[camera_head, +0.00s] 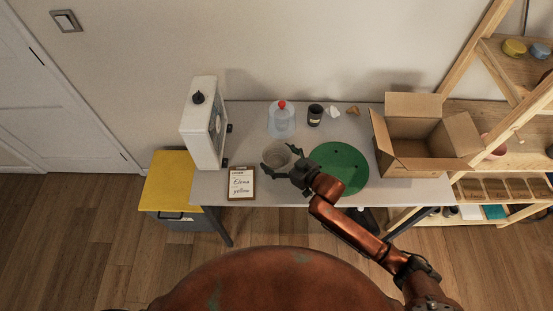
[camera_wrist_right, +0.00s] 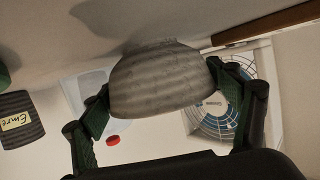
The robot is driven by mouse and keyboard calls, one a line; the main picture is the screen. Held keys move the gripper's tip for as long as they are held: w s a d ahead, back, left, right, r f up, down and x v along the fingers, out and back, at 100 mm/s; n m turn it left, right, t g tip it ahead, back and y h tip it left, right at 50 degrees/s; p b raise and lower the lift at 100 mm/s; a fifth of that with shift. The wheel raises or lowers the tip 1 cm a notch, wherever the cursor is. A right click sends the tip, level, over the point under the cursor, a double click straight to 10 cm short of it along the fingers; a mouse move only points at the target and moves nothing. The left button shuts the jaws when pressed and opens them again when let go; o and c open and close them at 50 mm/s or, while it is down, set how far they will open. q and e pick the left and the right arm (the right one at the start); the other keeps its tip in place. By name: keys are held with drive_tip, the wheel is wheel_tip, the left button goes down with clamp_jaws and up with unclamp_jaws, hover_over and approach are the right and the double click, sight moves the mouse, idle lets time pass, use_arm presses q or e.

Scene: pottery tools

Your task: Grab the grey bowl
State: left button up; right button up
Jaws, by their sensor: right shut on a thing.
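In the wrist view the grey bowl (camera_wrist_right: 160,82) sits between the two fingers, with ridged grey sides. My right gripper (camera_head: 281,159) reaches in from the right and is shut on the bowl, a finger on either side; the wrist view shows my right gripper (camera_wrist_right: 158,85) too. In the head view the fingers partly cover the bowl. My left gripper is in neither view.
A green round mat (camera_head: 340,168) lies right of the bowl, an open cardboard box (camera_head: 412,150) beyond it. A clipboard (camera_head: 241,183) and a white machine (camera_head: 203,125) stand left. Behind are a clear container with a red top (camera_head: 281,121) and a dark cup (camera_head: 315,116).

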drive_tip(key=c, duration=0.5)
drive_tip(key=shift+r, duration=0.2)
